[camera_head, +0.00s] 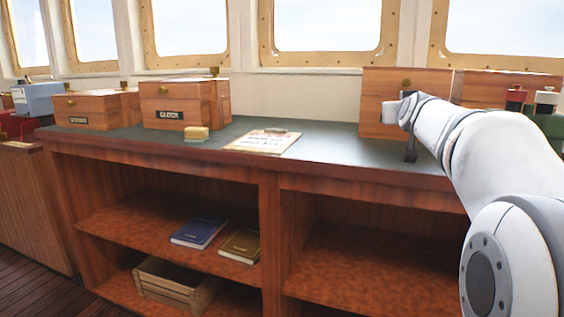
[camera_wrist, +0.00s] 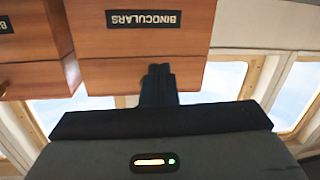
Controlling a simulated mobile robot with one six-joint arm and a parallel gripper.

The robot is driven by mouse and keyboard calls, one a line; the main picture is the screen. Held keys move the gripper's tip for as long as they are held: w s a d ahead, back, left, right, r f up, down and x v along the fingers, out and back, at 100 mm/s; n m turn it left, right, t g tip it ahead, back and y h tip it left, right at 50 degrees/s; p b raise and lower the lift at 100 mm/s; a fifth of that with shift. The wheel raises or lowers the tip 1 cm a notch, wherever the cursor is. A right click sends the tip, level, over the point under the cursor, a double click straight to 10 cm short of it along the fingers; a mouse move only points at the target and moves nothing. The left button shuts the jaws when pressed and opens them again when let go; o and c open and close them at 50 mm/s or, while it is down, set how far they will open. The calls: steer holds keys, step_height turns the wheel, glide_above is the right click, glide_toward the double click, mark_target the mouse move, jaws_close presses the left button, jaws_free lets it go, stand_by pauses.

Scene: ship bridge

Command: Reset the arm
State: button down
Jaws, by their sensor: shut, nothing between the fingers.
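My arm (camera_head: 490,165) reaches in from the right in the head view, over the right part of the counter. The same wrist view shows part of another labelled wooden box (camera_wrist: 30,55) at the left.
The dark counter top (camera_head: 330,150) is clear in the middle, with a clipboard (camera_head: 262,140) and a small yellowish block (camera_head: 197,133) to the left. Wooden boxes (camera_head: 178,105) stand at the back left. Shelves below hold a blue book (camera_head: 198,232), a brown book (camera_head: 240,245) and a crate (camera_head: 165,283).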

steer(key=s+a+r+n+g+y+p, duration=0.15)
steer(key=s+a+g+y+p, duration=0.4)
steer(key=s+a+p, duration=1.15)
steer(key=s+a+g+p, duration=0.1)
steer(key=s+g+p, duration=0.7)
steer(key=s+p, duration=1)
steer(key=shift+r+h+p, duration=0.2)
steer(key=shift+h+p, duration=0.25)
steer(key=shift+p, duration=0.5)
steer(key=shift+n, duration=0.25)
